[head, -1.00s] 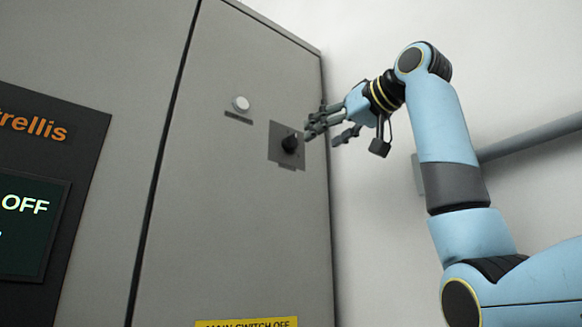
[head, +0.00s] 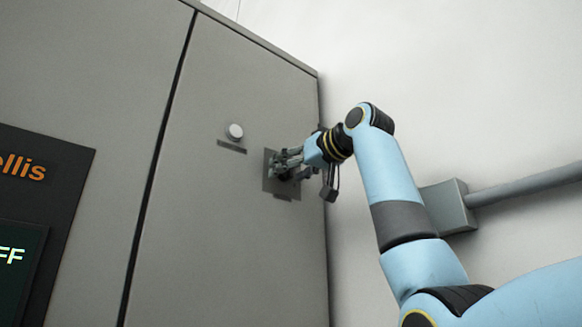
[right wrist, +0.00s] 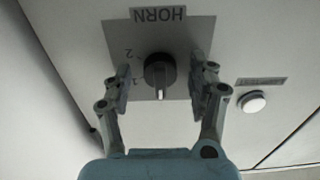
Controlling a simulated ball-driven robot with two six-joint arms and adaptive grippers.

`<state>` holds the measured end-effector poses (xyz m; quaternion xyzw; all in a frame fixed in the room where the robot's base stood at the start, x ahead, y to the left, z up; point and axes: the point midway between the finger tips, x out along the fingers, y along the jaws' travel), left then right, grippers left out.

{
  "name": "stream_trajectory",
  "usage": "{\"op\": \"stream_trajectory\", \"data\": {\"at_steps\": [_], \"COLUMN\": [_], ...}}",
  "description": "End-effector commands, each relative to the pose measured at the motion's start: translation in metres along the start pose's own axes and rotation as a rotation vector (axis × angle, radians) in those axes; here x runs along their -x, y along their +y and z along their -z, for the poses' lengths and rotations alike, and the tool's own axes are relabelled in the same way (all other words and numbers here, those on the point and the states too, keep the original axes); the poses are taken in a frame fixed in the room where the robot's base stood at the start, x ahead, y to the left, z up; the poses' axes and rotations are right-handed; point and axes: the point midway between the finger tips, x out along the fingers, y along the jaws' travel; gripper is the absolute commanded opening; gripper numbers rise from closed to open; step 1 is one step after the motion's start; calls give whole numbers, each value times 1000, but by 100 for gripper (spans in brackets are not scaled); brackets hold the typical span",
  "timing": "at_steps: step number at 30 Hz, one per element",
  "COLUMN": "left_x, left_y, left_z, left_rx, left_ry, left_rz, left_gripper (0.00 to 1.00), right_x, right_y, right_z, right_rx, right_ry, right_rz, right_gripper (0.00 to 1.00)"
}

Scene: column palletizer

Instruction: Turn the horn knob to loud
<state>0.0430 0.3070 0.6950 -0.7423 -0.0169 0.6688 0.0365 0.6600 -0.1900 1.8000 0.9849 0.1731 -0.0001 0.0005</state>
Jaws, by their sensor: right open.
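The horn knob (right wrist: 159,72) is a black rotary knob on a grey square plate, seen in the right wrist view below an upside-down HORN label (right wrist: 158,14). Its white pointer mark faces the bottom of that picture. The figures 1 and 2 show to its left; I see no word for loud. My right gripper (right wrist: 160,79) is open, with one finger on each side of the knob and a visible gap to each. In the head view my right gripper (head: 281,167) is at the plate (head: 268,180) and mostly hides the knob. My left gripper is not in view.
A white round button (head: 235,131) with a dark label strip sits up and left of the plate on the grey cabinet door (head: 200,220). A dark display panel (head: 50,190) is at far left. A grey pipe (head: 530,181) runs along the wall at right.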

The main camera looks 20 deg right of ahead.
Motion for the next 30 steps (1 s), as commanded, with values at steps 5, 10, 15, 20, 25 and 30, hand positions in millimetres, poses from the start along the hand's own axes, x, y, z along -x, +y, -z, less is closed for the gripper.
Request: {"op": "stream_trajectory", "data": {"at_steps": [5, 10, 15, 20, 25, 30], "left_x": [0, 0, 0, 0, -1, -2], "left_y": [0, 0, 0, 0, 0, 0], "left_z": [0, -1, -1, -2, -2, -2], "left_rx": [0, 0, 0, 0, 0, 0], "left_ry": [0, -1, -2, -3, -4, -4], "left_rz": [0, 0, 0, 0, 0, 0], "left_gripper": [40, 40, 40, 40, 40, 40], "right_x": [0, 0, 0, 0, 0, 0], "right_y": [0, 0, 0, 0, 0, 0], "right_z": [0, 0, 0, 0, 0, 0], "right_rx": [0, 0, 0, -4, -36, -119], "right_ry": [0, 0, 0, 0, 0, 0], "right_rz": [0, 0, 0, 1, 1, 1], "right_gripper": [52, 30, 8, 3, 3, 3]}}
